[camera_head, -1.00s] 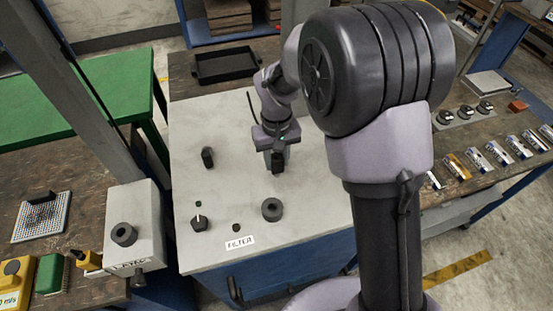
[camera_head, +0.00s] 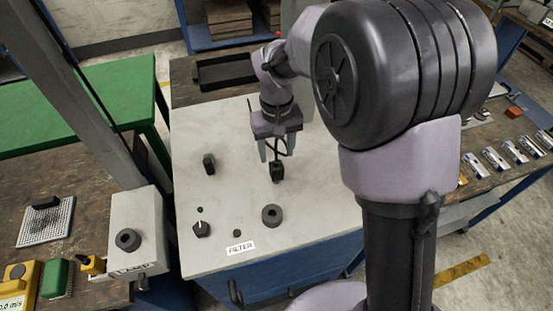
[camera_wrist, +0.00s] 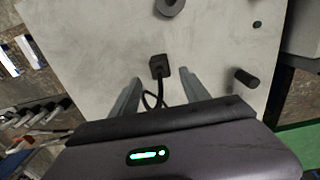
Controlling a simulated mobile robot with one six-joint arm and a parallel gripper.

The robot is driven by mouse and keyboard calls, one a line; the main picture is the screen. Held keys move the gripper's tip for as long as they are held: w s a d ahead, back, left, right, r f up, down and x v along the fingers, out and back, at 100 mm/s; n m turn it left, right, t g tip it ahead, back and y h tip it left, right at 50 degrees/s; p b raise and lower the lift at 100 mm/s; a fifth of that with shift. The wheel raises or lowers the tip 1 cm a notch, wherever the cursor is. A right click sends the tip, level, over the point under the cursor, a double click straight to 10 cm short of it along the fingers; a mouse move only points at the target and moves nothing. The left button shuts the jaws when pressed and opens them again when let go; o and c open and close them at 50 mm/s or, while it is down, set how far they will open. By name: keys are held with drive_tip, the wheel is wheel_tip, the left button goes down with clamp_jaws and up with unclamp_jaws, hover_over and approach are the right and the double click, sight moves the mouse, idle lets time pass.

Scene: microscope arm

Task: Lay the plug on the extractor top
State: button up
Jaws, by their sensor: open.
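The plug (camera_head: 277,172) is a small black block with a thin black cable. It rests on the pale grey extractor top (camera_head: 325,200). In the wrist view the plug (camera_wrist: 158,67) lies just beyond the fingertips, its cable looping back between the fingers. My gripper (camera_head: 278,157) is open above and behind the plug, its fingers apart and clear of it. In the wrist view my gripper (camera_wrist: 160,78) holds nothing. The extractor top also shows in the wrist view (camera_wrist: 95,50).
On the extractor top are a black ring (camera_head: 271,214), a black knob (camera_head: 201,229), a black upright piece (camera_head: 209,163) and a FILTER label (camera_head: 240,248). A black tray (camera_head: 225,72) lies behind. A grey box (camera_head: 138,225) stands at left. The right part of the top is clear.

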drive_tip(key=s+d+r+m+t, duration=0.1)
drive_tip(key=s+d+r, duration=0.15)
drive_tip(key=r, duration=0.25)
drive_tip(key=s+d+r+m+t+y, duration=0.1)
drive_tip(key=s+d+r, duration=0.1)
drive_tip(key=s+r, duration=0.25)
drive_tip(key=s+d+r+m+t, duration=0.1)
drive_tip(key=s+d+r+m, duration=0.15)
drive_tip(key=r, duration=0.35)
drive_tip(key=s+d+m+t+y, duration=0.1)
drive_tip(key=s+d+m+t, duration=0.1)
drive_tip(key=s, duration=0.9)
drive_tip(key=shift+s+d+r+m+t+p, duration=0.25)
drive_tip(key=shift+s+r+m+t+p, duration=0.2)
drive_tip(key=shift+m, duration=0.1)
